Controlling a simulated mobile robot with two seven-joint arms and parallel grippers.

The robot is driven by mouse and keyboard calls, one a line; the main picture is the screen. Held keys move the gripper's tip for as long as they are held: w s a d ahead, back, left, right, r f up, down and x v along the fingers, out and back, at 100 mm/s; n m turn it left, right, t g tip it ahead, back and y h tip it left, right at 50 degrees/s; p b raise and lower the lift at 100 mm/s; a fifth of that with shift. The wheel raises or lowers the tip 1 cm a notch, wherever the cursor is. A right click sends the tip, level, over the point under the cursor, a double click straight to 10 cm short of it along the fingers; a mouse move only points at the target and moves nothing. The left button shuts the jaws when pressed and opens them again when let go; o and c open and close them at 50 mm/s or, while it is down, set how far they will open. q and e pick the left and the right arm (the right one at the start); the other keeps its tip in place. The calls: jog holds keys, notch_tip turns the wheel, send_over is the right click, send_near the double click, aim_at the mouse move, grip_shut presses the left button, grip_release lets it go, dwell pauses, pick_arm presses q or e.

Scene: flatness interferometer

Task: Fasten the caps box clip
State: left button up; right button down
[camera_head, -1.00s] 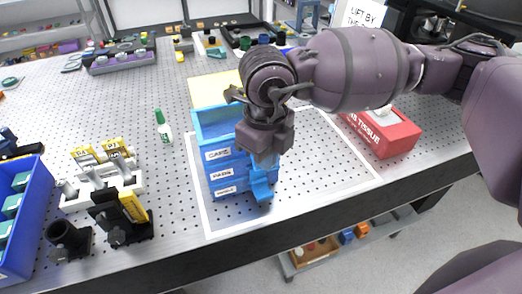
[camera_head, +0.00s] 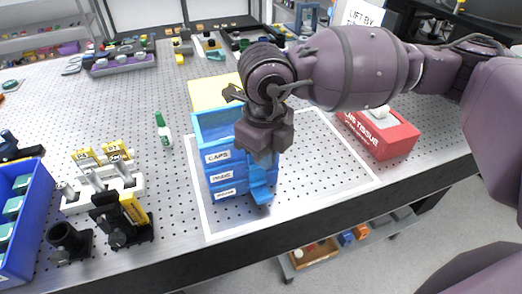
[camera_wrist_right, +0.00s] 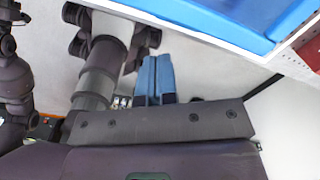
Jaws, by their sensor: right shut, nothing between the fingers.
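The caps box is the top blue box (camera_head: 217,157) of a labelled blue stack near the front of the bench. Its front label reads CAPS, and its top looks open from the head view. My right gripper (camera_head: 264,158) points down at the right side of the stack and hides that side. Its blue fingers (camera_wrist_right: 157,75) are together and empty in the wrist view, with a blue surface (camera_wrist_right: 230,18) above right. The clip's state is hidden. My left gripper is out of view.
A red tissue box (camera_head: 382,135) stands right of the stack. A yellow sheet (camera_head: 214,92) lies behind. The bench edge is close in front.

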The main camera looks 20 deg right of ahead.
notch_tip(320, 180, up, 6)
jog(key=p, duration=0.3)
jog(key=shift+r, duration=0.2)
dwell(0.4)
